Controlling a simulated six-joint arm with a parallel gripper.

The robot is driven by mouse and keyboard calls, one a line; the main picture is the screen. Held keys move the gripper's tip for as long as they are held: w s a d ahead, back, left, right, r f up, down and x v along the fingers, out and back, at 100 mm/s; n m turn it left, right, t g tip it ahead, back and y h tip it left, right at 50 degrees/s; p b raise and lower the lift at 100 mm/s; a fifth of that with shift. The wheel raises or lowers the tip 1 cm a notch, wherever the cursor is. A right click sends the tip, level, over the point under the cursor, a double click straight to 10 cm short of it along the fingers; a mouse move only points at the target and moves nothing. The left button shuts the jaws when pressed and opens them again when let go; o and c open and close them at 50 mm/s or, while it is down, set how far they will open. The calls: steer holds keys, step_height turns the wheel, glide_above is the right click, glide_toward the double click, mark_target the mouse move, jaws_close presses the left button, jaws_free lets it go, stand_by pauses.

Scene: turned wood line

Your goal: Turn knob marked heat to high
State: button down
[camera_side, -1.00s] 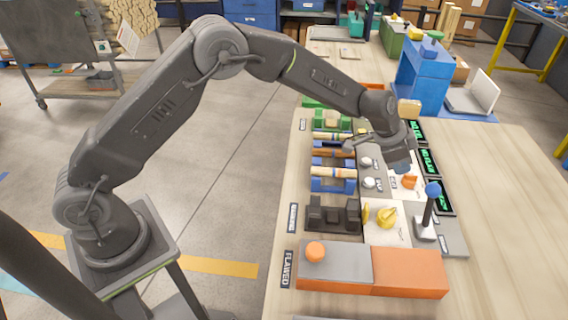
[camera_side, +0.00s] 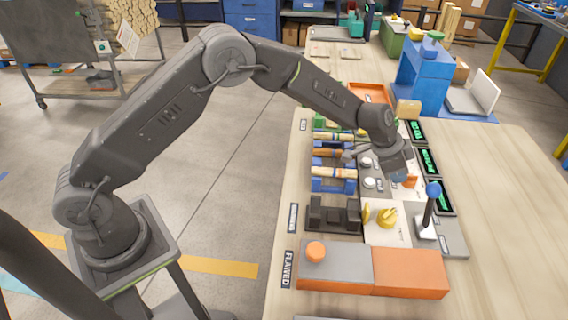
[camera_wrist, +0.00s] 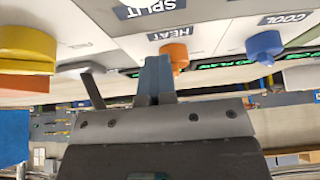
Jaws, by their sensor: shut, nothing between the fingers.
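The orange heat knob (camera_wrist: 175,55) sits under the HEAT label (camera_wrist: 174,33) on a pale panel in the wrist view. In the side view the knob (camera_side: 411,181) shows just right of my gripper (camera_side: 398,176). My gripper, with blue fingers (camera_wrist: 153,76), is shut and empty. Its fingers are right beside the knob, on its left in the wrist view; I cannot tell whether they touch it. The knob's scale marks and its high mark cannot be read in either view.
A blue knob (camera_wrist: 264,46) marked COOL and a yellow knob (camera_wrist: 25,48) flank the heat knob. A blue-topped lever (camera_side: 433,190), round white buttons (camera_side: 369,183) and green-lit displays (camera_side: 429,162) stand close by. The table's right side (camera_side: 500,200) is clear.

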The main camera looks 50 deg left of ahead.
steer(key=shift+a+f, duration=0.15)
steer(key=shift+f, duration=0.1)
steer(key=shift+w+a+f, duration=0.1)
steer(key=shift+w+a, duration=0.2)
steer(key=shift+a, duration=0.2)
steer(key=shift+w+a, duration=0.2)
steer(key=shift+w, duration=0.05)
steer(key=shift+s+a+r, duration=0.2)
steer(key=shift+a, duration=0.05)
step_height(320, 180, up, 5)
steer(key=shift+r, duration=0.55)
